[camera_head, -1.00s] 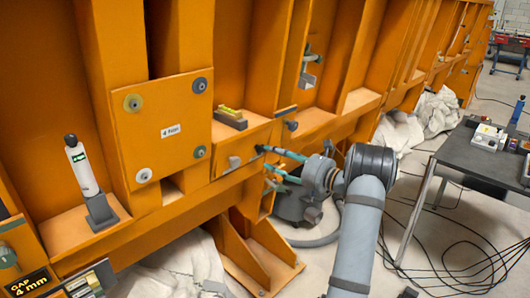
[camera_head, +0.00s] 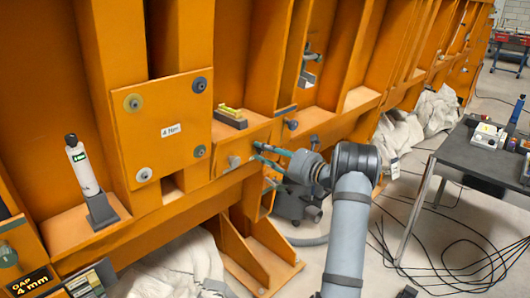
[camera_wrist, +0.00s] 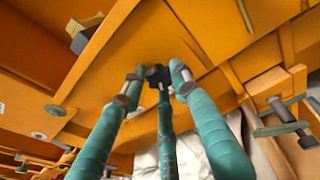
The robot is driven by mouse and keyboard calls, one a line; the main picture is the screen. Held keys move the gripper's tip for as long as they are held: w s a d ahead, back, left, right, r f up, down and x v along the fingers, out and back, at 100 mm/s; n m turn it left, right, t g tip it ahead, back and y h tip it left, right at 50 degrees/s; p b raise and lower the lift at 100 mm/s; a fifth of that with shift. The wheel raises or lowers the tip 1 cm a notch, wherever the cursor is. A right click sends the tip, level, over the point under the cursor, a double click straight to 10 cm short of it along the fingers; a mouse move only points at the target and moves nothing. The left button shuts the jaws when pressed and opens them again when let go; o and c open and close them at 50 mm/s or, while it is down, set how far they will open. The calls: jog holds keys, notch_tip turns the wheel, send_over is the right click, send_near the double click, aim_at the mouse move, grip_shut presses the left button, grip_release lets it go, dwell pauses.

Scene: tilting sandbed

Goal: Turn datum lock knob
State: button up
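My gripper (camera_head: 262,163) has teal fingers with grey tips and reaches from the right to the lower edge of the orange frame. In the wrist view the gripper (camera_wrist: 156,80) points at an orange surface, its outer fingers spread apart. A small black piece (camera_wrist: 158,74) shows between the fingertips; I cannot tell whether it is a knob or the third finger's tip. A dark round knob (camera_head: 291,124) sits on the frame above the gripper. A grey round fitting (camera_head: 234,162) is left of the fingertips. No label shows which is the datum lock knob.
A white cylinder (camera_head: 83,168) stands on a ledge at left. A dark table (camera_head: 471,158) stands at right, with cables on the floor. Upright orange ribs and ledges crowd the gripper.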

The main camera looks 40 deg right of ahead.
jog(key=shift+f, duration=0.15)
jog(key=c, duration=0.6)
